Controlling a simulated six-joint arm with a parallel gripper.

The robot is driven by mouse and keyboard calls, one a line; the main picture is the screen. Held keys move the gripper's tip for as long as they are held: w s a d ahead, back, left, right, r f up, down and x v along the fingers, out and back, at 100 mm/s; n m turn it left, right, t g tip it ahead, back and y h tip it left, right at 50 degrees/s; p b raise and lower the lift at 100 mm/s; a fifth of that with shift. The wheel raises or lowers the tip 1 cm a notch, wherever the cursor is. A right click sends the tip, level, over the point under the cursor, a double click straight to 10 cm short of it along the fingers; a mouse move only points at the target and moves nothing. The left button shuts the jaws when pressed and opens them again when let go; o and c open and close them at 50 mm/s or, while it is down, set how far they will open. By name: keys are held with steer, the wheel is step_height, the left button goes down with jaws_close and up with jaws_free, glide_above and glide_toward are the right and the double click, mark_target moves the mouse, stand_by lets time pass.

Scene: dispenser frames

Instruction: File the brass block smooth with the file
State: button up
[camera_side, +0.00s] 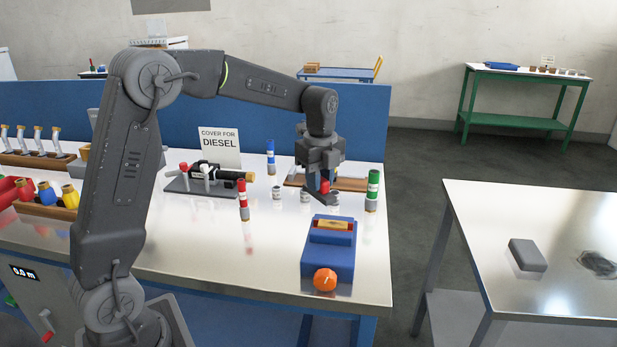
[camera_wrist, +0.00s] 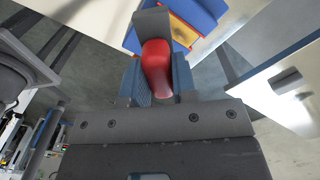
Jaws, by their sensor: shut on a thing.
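The brass block (camera_side: 334,224) sits in the top of a blue vise (camera_side: 328,258) with an orange knob (camera_side: 325,279), near the front right of the workbench. In the wrist view the brass block (camera_wrist: 184,31) shows at the top, partly hidden behind what I hold. My gripper (camera_side: 322,186) is shut on the file, whose red handle (camera_wrist: 157,64) lies between the blue finger pads. A dark grey part extends past the handle. The file is behind the vise in the side view, apart from the brass block.
Small cups (camera_side: 277,193) stand nearby. A dark fixture (camera_side: 212,180) and a "DIESEL" sign (camera_side: 220,145) are at left. A separate table (camera_side: 490,235) at right holds a grey block (camera_side: 527,255).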

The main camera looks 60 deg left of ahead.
steer(key=shift+f, duration=3)
steer(key=shift+w+d+f, duration=0.15)
steer(key=shift+f, duration=0.25)
steer(key=shift+w+d+f, duration=0.1)
steer(key=shift+w+f, duration=0.05)
steer(key=shift+f, duration=0.2)
jaws_close()
steer(key=shift+w+d, duration=2.15)
steer(key=shift+d, duration=0.05)
steer(key=shift+s+a, duration=2.4)
steer(key=shift+a, duration=0.05)
steer(key=shift+r, duration=4.15)
